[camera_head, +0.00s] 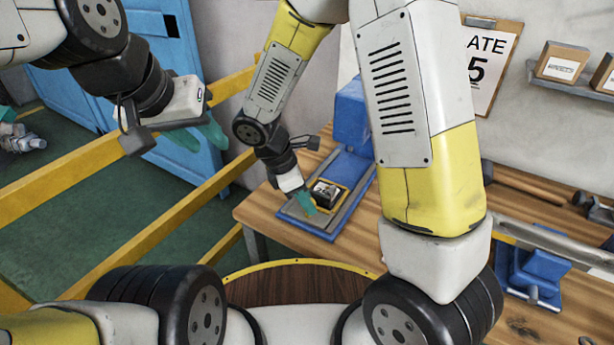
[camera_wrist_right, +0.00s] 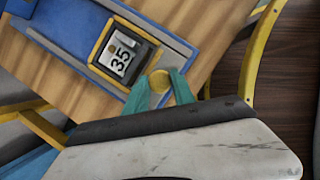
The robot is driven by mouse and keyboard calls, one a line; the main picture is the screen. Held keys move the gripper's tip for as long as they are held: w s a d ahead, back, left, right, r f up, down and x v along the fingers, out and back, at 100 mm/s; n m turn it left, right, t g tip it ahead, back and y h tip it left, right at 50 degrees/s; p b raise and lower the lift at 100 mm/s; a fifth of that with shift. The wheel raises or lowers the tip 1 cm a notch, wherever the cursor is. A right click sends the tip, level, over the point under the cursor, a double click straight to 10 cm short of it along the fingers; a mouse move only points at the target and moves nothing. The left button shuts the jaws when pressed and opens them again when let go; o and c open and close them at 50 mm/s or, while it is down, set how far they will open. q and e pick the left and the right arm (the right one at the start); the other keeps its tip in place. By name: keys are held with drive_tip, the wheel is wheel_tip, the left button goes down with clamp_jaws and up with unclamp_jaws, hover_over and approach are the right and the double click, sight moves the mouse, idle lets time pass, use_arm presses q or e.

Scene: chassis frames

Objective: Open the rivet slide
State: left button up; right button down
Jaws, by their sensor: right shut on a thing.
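The rivet slide (camera_head: 345,200) is a blue base with grey rails on the wooden bench. Its yellow-rimmed carriage (camera_head: 315,183) holds a dark block with a white label; the label reads 35 in the right wrist view (camera_wrist_right: 120,55). A round yellow knob (camera_wrist_right: 159,78) sits at the carriage's near end. My right gripper (camera_head: 306,203) is at that end, and its teal fingers (camera_wrist_right: 162,92) are shut on the knob. My left gripper (camera_head: 198,136) hangs in the air at left, with its teal fingers apart and empty.
Yellow rails (camera_head: 160,218) stand left of the bench (camera_head: 275,228), before a blue cabinet (camera_head: 165,35). A blue vise-like fixture (camera_head: 530,272) is at right. A clipboard (camera_head: 490,65) and a shelf with boxes (camera_head: 562,62) are on the wall. My right arm covers the bench's middle.

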drive_tip(key=c, duration=1.3)
unclamp_jaws()
drive_tip(key=shift+w, duration=0.1)
drive_tip(key=shift+c, duration=0.2)
drive_tip(key=v, duration=0.8)
drive_tip(key=shift+d+r, duration=0.1)
drive_tip(key=shift+d, duration=0.05)
drive_tip(key=s+d+r+m+t+y, duration=0.2)
drive_tip(key=s+d+r+m+y, duration=0.1)
drive_tip(key=d+r+m, duration=0.4)
drive_tip(key=s+d+r+m+t+y, duration=0.3)
drive_tip(key=s+d+r+m, duration=0.3)
drive_tip(key=r+m, duration=0.3)
drive_tip(key=d+m, duration=0.1)
drive_tip(key=m, duration=0.2)
drive_tip(key=shift+d+m+y, duration=0.15)
drive_tip(key=shift+m+y, duration=0.15)
drive_tip(key=shift+y, duration=0.1)
